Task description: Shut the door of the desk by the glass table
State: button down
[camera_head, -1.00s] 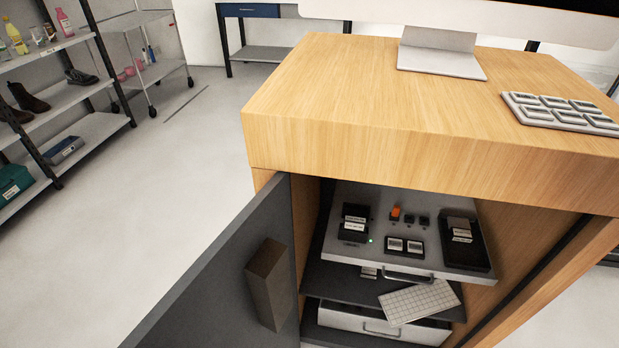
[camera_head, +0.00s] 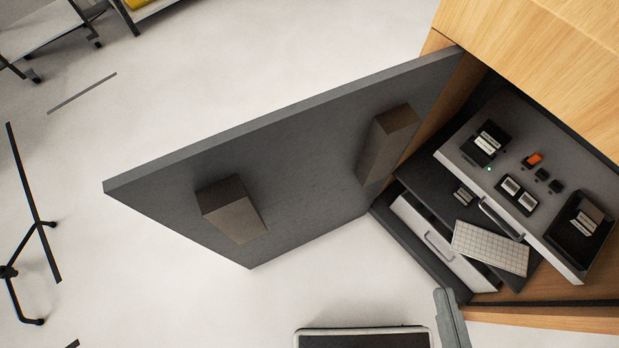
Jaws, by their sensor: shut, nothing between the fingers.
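The desk's door (camera_head: 300,150) is a dark grey panel. It stands swung well open, out to the left from the wooden desk (camera_head: 560,60). Its inner face shows, with two brown blocks on it, one near the free end (camera_head: 232,210) and one nearer the hinge (camera_head: 388,145). The hinge edge meets the desk at the upper right. The desk's inside is uncovered. I cannot make out my gripper. A grey part at the bottom edge may be part of my arm. The glass table cannot be made out.
Inside the desk are a pulled-out grey shelf (camera_head: 460,150) with small devices, a white keyboard (camera_head: 490,248) and a white drawer (camera_head: 430,238). A black-legged stand (camera_head: 35,225) is at the far left.

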aim_at(253, 192)
jog(key=k+z, duration=0.3)
jog(key=k+l+z, duration=0.15)
jog(key=k+z, duration=0.15)
jog(key=j+z, duration=0.7)
jog(key=j, duration=0.15)
jog(key=k+j+z, duration=0.1)
jog(key=j+z, duration=0.25)
jog(key=k+j, duration=0.1)
jog(key=j, duration=0.35)
jog(key=k+j, duration=0.15)
jog(key=j, duration=0.3)
jog(key=k+j, duration=0.1)
jog(key=j, duration=0.35)
jog(key=k+j, duration=0.15)
jog(key=j, duration=0.3)
jog(key=k+j, duration=0.1)
jog(key=j, duration=0.3)
jog(key=k+j, duration=0.1)
jog(key=j, duration=0.35)
jog(key=k+j, duration=0.15)
jog(key=j, duration=0.3)
